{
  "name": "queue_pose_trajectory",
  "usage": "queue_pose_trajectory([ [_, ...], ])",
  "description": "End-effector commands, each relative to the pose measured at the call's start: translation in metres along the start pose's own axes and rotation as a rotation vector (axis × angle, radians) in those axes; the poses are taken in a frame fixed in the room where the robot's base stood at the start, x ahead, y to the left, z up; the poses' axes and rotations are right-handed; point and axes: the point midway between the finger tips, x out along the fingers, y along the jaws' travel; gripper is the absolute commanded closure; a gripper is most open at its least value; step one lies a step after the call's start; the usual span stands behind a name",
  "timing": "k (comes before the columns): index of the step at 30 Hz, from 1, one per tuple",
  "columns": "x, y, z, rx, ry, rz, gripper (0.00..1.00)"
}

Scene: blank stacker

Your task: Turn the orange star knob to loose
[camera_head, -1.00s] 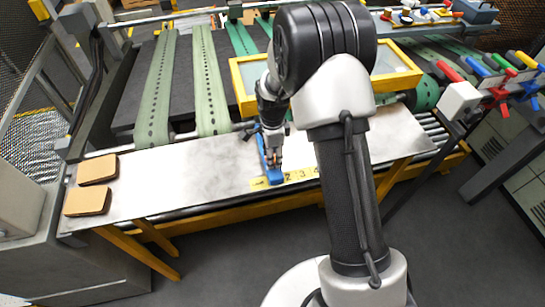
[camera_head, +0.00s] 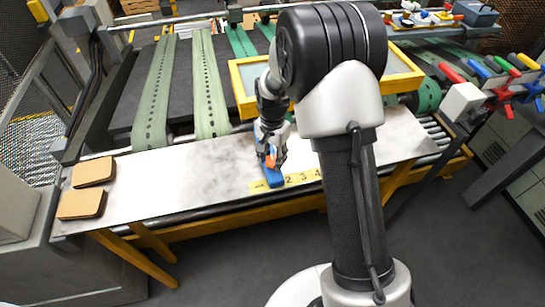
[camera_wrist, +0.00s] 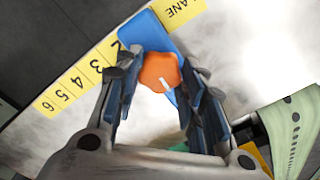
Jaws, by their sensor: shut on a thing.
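The orange star knob (camera_wrist: 158,72) sits on a blue block in the wrist view, with a white mark on its face. It also shows as a small orange patch in the head view (camera_head: 270,161). The blue block (camera_wrist: 145,32) lies on the metal table beside a yellow number strip (camera_wrist: 76,80). My gripper (camera_wrist: 162,84) is shut on the knob, with one blue-padded finger on each side of it. In the head view my gripper (camera_head: 271,160) points down at the block. The lower part of the block is partly hidden by the fingers and knob.
The metal table (camera_head: 190,175) is mostly clear to the left. Two tan pads (camera_head: 92,171) lie at its left end. A yellow-framed panel (camera_head: 242,92) and green belts (camera_head: 205,80) stand behind. Coloured handles (camera_head: 495,78) are at the right.

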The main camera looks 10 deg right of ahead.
Motion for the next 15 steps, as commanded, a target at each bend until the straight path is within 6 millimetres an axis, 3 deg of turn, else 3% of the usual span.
queue_pose_trajectory([
  [15, 0.0, 0.0, 0.0, -0.064, 0.0, 0.0, 0.87],
])
